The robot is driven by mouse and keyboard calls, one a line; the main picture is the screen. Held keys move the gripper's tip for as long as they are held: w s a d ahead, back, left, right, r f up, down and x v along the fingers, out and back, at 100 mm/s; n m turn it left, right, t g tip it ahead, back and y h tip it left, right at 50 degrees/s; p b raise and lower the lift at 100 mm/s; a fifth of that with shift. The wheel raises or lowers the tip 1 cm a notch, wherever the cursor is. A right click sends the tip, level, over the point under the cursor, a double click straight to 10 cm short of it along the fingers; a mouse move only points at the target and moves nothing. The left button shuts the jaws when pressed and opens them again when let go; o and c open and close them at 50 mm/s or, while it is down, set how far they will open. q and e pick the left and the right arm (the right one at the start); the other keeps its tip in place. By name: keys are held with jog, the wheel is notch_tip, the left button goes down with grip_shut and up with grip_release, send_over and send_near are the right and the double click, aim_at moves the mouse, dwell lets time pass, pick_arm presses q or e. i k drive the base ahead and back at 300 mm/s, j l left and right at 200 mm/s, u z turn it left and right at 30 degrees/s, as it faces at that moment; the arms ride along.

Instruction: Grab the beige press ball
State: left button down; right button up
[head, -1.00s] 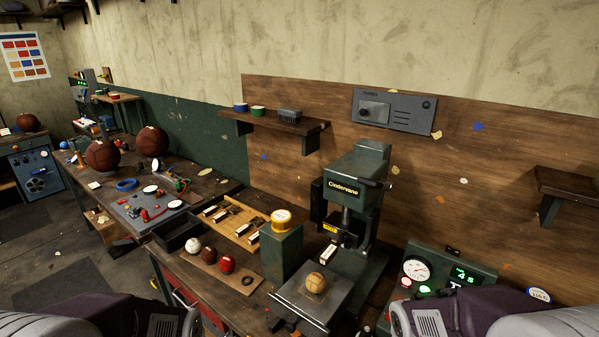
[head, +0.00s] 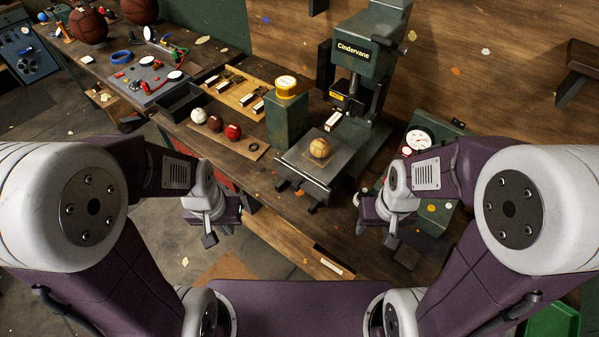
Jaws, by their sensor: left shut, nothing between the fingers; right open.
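The beige press ball (head: 320,148) rests on the flat plate (head: 338,160) of the green Cindervane press (head: 366,50), below its head. My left gripper (head: 217,238) is shut and empty, in front of the bench and to the left of the press plate. My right gripper (head: 376,240) is open and empty, in front of the bench and to the right of the plate. Both grippers are apart from the ball. The ball is in plain view.
A white ball (head: 198,116), a brown ball (head: 215,124) and a red ball (head: 233,132) sit on a wooden strip left of the press. A green block with a yellow-lidded tin (head: 286,86) stands beside the plate. A gauge box (head: 420,138) is at right.

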aim_at(320, 147)
jog(key=i+j, duration=0.15)
jog(key=j, duration=0.3)
jog(key=i+j+z, duration=0.15)
jog(key=j, duration=0.35)
jog(key=i+j, duration=0.1)
jog(key=j, duration=0.35)
